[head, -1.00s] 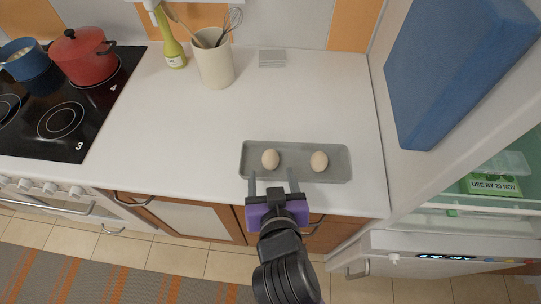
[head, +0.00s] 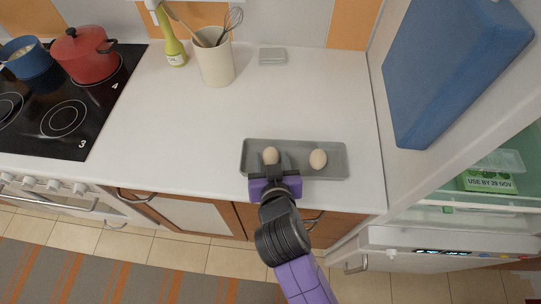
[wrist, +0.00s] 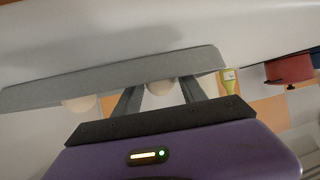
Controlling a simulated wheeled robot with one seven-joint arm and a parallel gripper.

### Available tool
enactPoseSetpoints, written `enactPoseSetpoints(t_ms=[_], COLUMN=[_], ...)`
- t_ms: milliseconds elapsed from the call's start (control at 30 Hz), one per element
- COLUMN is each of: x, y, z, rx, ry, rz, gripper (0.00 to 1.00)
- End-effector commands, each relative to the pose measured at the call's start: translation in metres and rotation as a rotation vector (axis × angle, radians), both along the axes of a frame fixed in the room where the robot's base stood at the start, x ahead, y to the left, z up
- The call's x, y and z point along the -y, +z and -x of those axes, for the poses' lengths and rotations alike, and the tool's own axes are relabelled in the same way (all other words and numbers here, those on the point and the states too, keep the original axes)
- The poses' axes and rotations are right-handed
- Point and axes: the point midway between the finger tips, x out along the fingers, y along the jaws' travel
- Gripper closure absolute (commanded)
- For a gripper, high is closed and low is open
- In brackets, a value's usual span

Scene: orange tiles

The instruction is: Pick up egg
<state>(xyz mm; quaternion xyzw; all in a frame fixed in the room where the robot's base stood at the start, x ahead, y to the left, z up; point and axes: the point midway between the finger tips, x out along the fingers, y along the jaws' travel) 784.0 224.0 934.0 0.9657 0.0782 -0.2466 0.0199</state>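Two pale eggs lie on a grey rectangular tray (head: 331,173) on the white counter. The left egg (head: 270,154) is at my gripper (head: 271,165); the right egg (head: 318,158) lies apart to its right. In the wrist view, one egg (wrist: 160,87) shows between my two dark fingers (wrist: 160,92), with small gaps beside it, so my gripper looks open around it. The other egg (wrist: 80,104) is outside the fingers to the left, partly hidden by the tray edge (wrist: 90,82). Whether a finger touches the egg is not clear.
A cream utensil pot (head: 215,62) and a green bottle (head: 173,45) stand at the back. A red pot (head: 84,58) and a blue pot (head: 25,60) are on the hob at left. An open fridge (head: 440,220) stands right. The counter's middle is clear.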

Motion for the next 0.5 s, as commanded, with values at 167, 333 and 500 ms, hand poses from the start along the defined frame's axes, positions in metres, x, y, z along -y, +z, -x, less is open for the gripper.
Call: enactPoseSetpoints(t_ms=[167,333,500], x=[-0.0001,-0.0002,-0.0002], y=[0.0001,0.0003,0.0016], z=[0.0002,0.0002,0.0001], rx=[0.000,0.000,0.001], ry=[0.000,0.000,0.000], rz=[0.000,0.000,0.000], gripper=[0.89,1.00,1.00])
